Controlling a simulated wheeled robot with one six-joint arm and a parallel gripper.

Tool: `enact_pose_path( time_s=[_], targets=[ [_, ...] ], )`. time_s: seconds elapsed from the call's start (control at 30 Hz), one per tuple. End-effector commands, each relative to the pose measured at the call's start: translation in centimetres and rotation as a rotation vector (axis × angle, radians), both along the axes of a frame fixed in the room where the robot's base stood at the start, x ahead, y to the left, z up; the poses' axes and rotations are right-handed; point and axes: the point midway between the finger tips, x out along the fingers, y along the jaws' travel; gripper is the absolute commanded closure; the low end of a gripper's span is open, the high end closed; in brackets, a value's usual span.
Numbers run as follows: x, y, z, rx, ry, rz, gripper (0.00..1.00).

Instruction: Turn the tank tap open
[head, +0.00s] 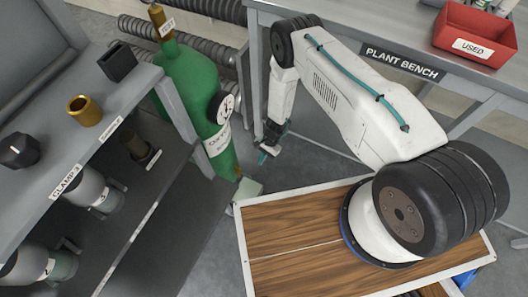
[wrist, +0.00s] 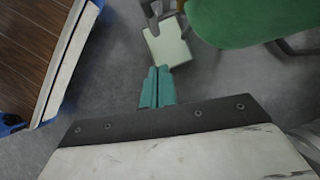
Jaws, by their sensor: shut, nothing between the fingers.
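The green tank (head: 185,85) stands left of centre in the head view, with a round gauge (head: 224,107) and a white label on its side. A brass-coloured fitting (head: 156,14) with a small tag sits at its narrow upper end; I cannot tell if this is the tap or how it is turned. My gripper (head: 265,156) hangs low to the right of the tank, apart from it. In the wrist view my gripper's teal fingers (wrist: 157,90) are together and empty. The tank (wrist: 240,20) also shows at the top right there.
A pale green plate (wrist: 167,46) lies low near the tank's foot. A grey shelf unit (head: 50,120) with a brass cup (head: 84,110) and a black knob (head: 18,150) stands left. The plant bench (head: 400,60) holds a red tray (head: 476,34). Grey floor is open between.

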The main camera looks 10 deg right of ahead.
Motion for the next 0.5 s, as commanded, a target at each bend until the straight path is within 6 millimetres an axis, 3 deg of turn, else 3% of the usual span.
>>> enact_pose_path(
  time_s=[0.1, 0.3, 0.5],
  targets=[
    [-0.9, 1.0, -2.2, -0.001, 0.002, 0.002, 1.0],
    [-2.5, 3.1, -2.7, 0.0, -0.001, 0.003, 1.0],
    [-3.1, 3.8, -3.0, 0.0, 0.0, 0.001, 1.0]
  ],
)
